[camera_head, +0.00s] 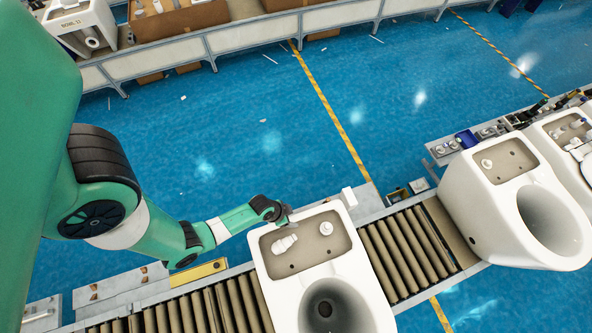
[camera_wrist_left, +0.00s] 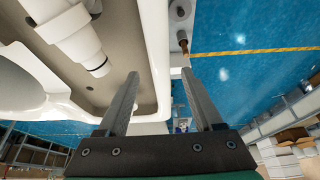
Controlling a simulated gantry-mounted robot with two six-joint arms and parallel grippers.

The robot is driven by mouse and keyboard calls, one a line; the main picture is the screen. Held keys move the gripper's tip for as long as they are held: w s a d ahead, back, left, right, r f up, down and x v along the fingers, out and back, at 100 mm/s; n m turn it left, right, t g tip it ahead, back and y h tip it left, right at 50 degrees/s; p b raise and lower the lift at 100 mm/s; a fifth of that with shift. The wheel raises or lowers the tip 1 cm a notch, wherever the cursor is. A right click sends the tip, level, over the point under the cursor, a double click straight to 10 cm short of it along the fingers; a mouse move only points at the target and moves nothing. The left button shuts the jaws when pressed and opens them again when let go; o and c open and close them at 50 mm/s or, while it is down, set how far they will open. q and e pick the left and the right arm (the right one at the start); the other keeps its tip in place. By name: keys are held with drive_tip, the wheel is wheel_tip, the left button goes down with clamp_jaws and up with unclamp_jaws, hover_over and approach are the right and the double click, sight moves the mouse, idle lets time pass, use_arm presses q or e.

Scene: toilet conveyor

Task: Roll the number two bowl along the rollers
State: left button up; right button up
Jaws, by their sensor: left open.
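A white toilet bowl (camera_head: 322,310) sits on the brown rollers (camera_head: 405,250) in the lower middle of the head view; I see no number on it. Its open tank holds white fittings (camera_head: 284,244). My left gripper (camera_head: 284,217) is at the tank's far left rim. In the left wrist view the gripper (camera_wrist_left: 160,74) is open, with one finger over the tank's inside and the other outside, the white tank wall (camera_wrist_left: 154,40) between them. Contact cannot be told. A second white bowl (camera_head: 545,225) sits further right on the line. My right gripper is not in view.
Bare rollers (camera_head: 195,310) lie left of the near bowl, and a short bare stretch separates the two bowls. Another bowl (camera_head: 570,125) stands at the far right. A yellow block (camera_head: 198,272) lies along the conveyor edge. Blue floor is open behind.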

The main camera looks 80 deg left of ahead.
sight(295, 218)
use_arm(q)
drive_tip(key=b+x, duration=0.1)
drive_tip(key=x, duration=0.4)
clamp_jaws()
drive_tip(key=shift+r, duration=0.1)
idle(1.2)
